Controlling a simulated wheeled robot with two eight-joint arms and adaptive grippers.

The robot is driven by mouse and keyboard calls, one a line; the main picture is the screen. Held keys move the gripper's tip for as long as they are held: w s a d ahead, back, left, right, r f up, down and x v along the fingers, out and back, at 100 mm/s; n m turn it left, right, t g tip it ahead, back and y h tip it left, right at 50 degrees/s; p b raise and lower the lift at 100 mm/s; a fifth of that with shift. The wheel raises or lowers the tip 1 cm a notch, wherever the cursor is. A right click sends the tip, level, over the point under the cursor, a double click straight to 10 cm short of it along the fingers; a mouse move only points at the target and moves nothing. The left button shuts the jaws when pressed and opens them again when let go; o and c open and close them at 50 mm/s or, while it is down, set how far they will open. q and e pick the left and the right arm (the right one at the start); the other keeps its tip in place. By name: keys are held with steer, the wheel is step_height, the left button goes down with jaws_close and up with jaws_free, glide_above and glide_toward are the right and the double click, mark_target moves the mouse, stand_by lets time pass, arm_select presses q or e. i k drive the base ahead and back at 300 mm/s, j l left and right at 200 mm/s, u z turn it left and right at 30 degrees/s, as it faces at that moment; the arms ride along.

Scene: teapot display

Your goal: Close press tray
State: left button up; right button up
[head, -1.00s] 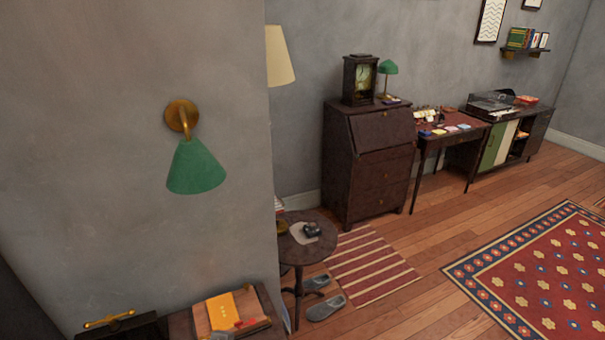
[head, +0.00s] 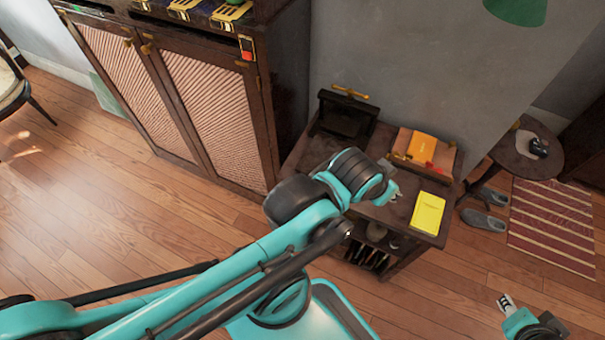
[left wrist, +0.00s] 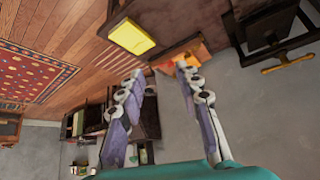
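A dark press (head: 343,117) with a brass handle (head: 350,92) on top stands at the back left of a small dark side table (head: 395,215). It also shows upside down at upper right in the left wrist view (left wrist: 270,30). A wooden tray-like board (head: 443,160) with an orange book (head: 425,148) lies right of the press. I cannot tell which part is the press tray or how far out it is. My left gripper (head: 393,193) is above the table, in front of the press and board; its fingers are apart and empty in the left wrist view (left wrist: 158,80). My right gripper (head: 506,302) shows small at lower right.
A yellow book (head: 428,213) lies at the table's front right corner. A tall cabinet (head: 190,90) stands left. A round table (head: 525,150), slippers (head: 485,208) and a striped rug (head: 550,225) are right. My left arm hides some table.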

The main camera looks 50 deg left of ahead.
mark_target(324, 144)
steer(key=u, duration=1.65)
steer(key=k+l, duration=0.1)
steer(key=l, duration=0.25)
steer(key=k+l, duration=0.1)
steer(key=l, duration=0.25)
steer(key=k+l, duration=0.15)
steer(key=l, duration=0.2)
steer(key=k+l, duration=0.1)
steer(key=l, duration=0.25)
steer(key=k+l, duration=0.1)
steer(key=l, duration=0.25)
